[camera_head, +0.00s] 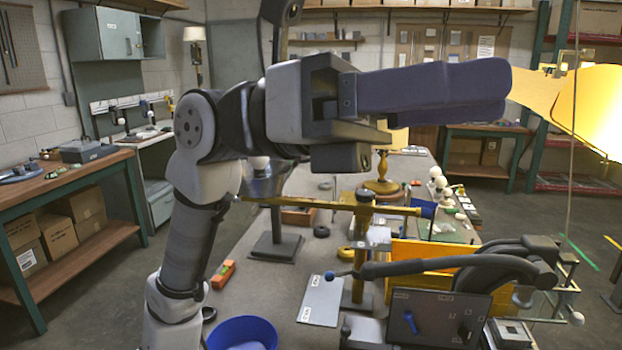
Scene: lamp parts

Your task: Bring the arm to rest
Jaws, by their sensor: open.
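My arm rises from the lower left and bends to the right across the upper middle of the head view. My gripper (480,88) is at its end, with long dark purple fingers pointing right, high above the workbench (285,310). It is open, and I see nothing held in it. The fingers overlap in this view, so the gap between them is hidden. A brass lamp base (383,176) stands upright farther back on the bench, below the gripper. A yellow shade above it is partly hidden behind my arm.
A bright yellow shade (597,105) fills the right edge, near the fingertips in the picture; its distance is unclear. A brass post with a crossbar, a yellow bin (440,262) and a black jointed lamp arm (440,265) stand below. A blue bowl (242,332) is at the front.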

